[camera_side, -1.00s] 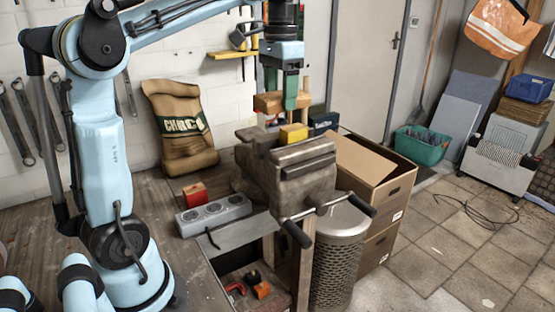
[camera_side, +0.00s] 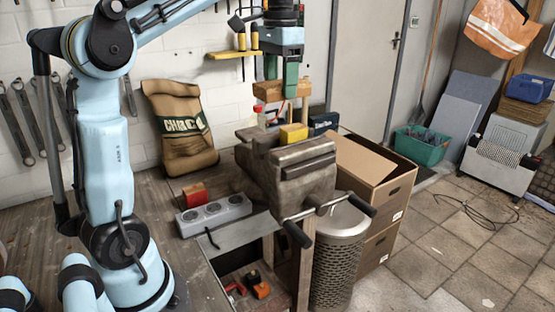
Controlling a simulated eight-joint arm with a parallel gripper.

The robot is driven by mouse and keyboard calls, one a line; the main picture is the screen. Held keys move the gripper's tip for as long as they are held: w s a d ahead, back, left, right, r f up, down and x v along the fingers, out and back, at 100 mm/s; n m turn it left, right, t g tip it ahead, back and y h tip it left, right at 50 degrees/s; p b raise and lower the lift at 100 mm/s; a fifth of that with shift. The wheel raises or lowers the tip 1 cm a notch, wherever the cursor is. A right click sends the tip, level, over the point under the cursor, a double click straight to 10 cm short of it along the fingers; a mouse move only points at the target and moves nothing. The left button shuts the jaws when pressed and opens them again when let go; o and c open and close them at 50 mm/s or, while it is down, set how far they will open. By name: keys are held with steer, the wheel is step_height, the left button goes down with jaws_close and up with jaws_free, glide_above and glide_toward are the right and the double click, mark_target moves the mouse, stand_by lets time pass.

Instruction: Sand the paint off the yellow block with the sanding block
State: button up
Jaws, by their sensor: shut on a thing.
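The yellow block (camera_side: 293,133) sits in the jaws of the grey metal vise (camera_side: 290,170) at the middle of the picture. My gripper (camera_side: 282,86), with green fingers, is above it. It is shut on the wooden sanding block (camera_side: 267,92), held about level. A gap shows between the sanding block and the yellow block, so they look apart. I cannot make out the state of the paint at this size.
A dark blue box (camera_side: 323,122) is behind the vise on the right. An open cardboard box (camera_side: 395,188) stands to the right. A sack (camera_side: 180,130) leans on the wall.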

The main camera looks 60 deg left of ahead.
mark_target(285, 129)
steer(key=shift+f, duration=0.1)
steer(key=f, duration=0.2)
steer(key=w+f, duration=0.1)
steer(key=f, duration=0.4)
steer(key=shift+w+f, duration=0.25)
steer(key=shift+f, duration=0.05)
steer(key=shift+w, duration=2.65)
steer(key=s, duration=0.6)
steer(key=shift+s+f, duration=0.1)
steer(key=shift+s, duration=0.35)
steer(key=shift+r, duration=4.05)
